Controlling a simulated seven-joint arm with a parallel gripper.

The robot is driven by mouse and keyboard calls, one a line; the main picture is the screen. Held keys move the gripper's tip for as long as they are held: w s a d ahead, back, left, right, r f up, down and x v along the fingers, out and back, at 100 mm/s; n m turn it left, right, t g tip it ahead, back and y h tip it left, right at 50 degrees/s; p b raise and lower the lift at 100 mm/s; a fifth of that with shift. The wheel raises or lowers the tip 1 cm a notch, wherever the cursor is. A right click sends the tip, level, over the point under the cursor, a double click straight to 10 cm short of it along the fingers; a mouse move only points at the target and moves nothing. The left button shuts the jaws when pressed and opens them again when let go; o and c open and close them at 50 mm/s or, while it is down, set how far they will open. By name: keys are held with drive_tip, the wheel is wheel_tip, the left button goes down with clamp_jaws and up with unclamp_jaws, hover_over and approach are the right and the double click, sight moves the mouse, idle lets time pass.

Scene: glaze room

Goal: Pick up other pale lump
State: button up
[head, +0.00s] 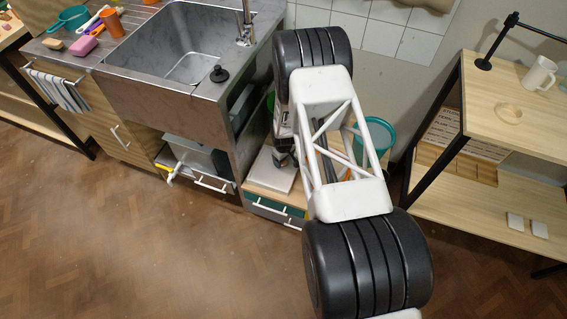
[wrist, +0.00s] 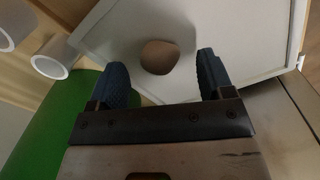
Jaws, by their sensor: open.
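A rounded tan-pale lump (wrist: 158,57) lies on a white board (wrist: 240,35) in the wrist view. My gripper (wrist: 161,72) is open, one blue fingertip on each side of the lump in the picture, with gaps on both sides. Neither finger is seen touching it; the height above it is hard to tell. In the head view my gripper (head: 282,158) points down over the white board (head: 270,174) on a low unit beside the sink. The lump is hidden there. I see no second lump.
In the wrist view, white cylinders (wrist: 55,56) and a green object (wrist: 72,122) lie left of the gripper. In the head view, the sink unit (head: 232,125) stands close on the left, and a teal round container (head: 376,134) on the right. Wooden shelves (head: 500,185) stand further right.

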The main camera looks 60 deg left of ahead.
drive_tip(key=shift+f, duration=1)
drive_tip(key=shift+c, duration=0.3)
drive_tip(key=c, duration=1)
